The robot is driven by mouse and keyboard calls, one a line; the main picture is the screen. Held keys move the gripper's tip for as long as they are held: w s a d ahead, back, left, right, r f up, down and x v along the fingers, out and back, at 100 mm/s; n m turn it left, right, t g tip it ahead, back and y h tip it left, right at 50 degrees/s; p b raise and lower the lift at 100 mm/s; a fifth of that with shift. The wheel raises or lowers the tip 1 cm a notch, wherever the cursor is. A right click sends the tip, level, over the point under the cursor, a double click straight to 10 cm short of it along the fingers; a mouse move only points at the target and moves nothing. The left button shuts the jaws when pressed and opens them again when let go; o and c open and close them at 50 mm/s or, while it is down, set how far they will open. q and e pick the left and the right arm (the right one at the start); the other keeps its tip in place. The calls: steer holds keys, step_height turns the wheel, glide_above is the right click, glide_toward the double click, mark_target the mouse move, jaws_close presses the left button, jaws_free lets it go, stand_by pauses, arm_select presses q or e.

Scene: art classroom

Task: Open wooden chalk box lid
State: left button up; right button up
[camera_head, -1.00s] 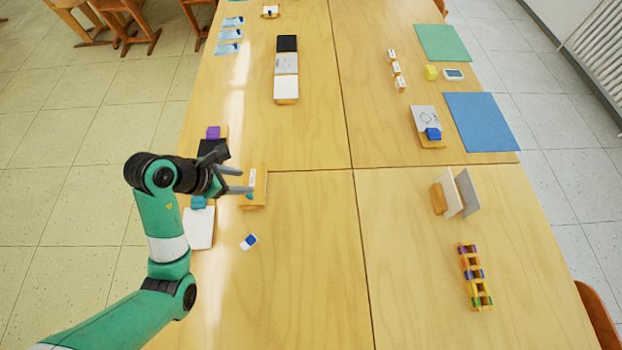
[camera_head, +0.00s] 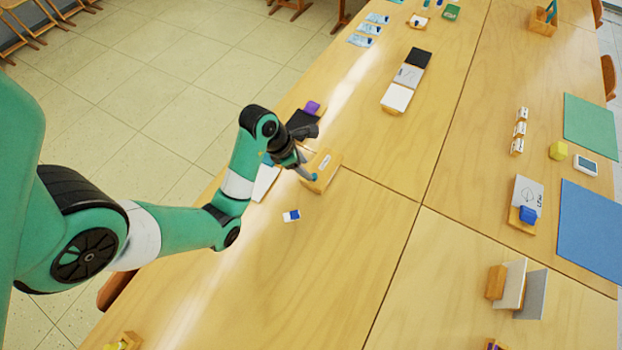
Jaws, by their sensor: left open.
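The wooden chalk box (camera_head: 324,168) lies on the table near its left edge, with a pale label on top and a small teal part at its near left side. It looks shut. My left gripper (camera_head: 307,173) is at the box's left side, its fingers close to the teal part. The fingers are open; I cannot tell whether they touch the box. My right gripper is out of view.
A blue-and-white eraser (camera_head: 291,216) lies in front of the box. A white pad (camera_head: 265,183) and a dark block (camera_head: 301,123) with a purple piece (camera_head: 312,107) lie along the left edge.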

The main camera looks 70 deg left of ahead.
mark_target(314, 176)
arm_select(q)
steer(key=b+x, duration=0.2)
steer(key=x, duration=0.2)
steer(key=shift+f, duration=0.3)
steer(key=shift+w+f, duration=0.2)
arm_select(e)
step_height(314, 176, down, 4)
arm_select(q)
jaws_close()
stand_by(0.7)
